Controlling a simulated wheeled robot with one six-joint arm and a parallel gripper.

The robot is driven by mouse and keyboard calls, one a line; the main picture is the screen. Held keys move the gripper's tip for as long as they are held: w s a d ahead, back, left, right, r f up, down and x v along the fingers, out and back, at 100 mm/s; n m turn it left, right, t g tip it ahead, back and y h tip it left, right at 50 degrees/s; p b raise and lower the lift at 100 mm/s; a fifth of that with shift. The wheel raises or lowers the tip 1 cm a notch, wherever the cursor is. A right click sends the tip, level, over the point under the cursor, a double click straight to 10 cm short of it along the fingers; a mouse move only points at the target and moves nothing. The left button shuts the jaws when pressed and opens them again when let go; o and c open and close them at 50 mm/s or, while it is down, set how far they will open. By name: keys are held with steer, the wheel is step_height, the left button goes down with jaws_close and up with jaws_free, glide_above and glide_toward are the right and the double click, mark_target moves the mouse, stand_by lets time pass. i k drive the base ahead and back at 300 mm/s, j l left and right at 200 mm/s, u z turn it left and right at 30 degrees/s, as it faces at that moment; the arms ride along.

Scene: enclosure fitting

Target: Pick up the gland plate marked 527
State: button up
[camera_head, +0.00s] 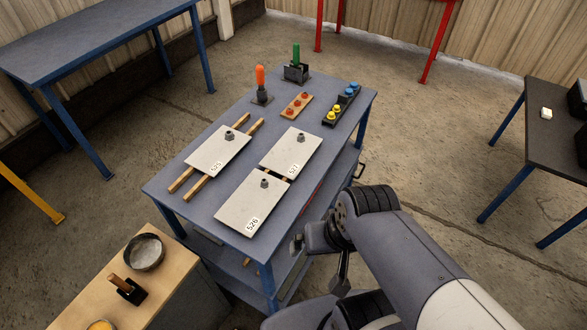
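Three pale rectangular gland plates with dark knobs lie on the blue table (165,185). The plate at the right back (287,147) has a label that seems to read 527, though the print is small. The plate in front of it (240,206) is marked 526. The plate at the left (210,154) seems to be marked 525 and rests on two wooden strips. My gripper (318,262) is beside the table's front right edge, apart from all the plates. It is partly hidden by my arm, and its opening cannot be made out.
At the table's back stand an orange-handled tool (260,82), a green-handled tool (296,60), a wooden strip with red knobs (297,105) and a rack with yellow and blue knobs (342,103). A wooden cabinet (85,315) with a bowl (145,251) stands front left.

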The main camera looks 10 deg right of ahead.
mark_target(291, 154)
steer(key=i+l+u, duration=0.3)
steer(key=l, duration=0.35)
steer(key=i+l+u, duration=0.15)
steer(key=i+l, duration=0.1)
steer(key=l, duration=0.1)
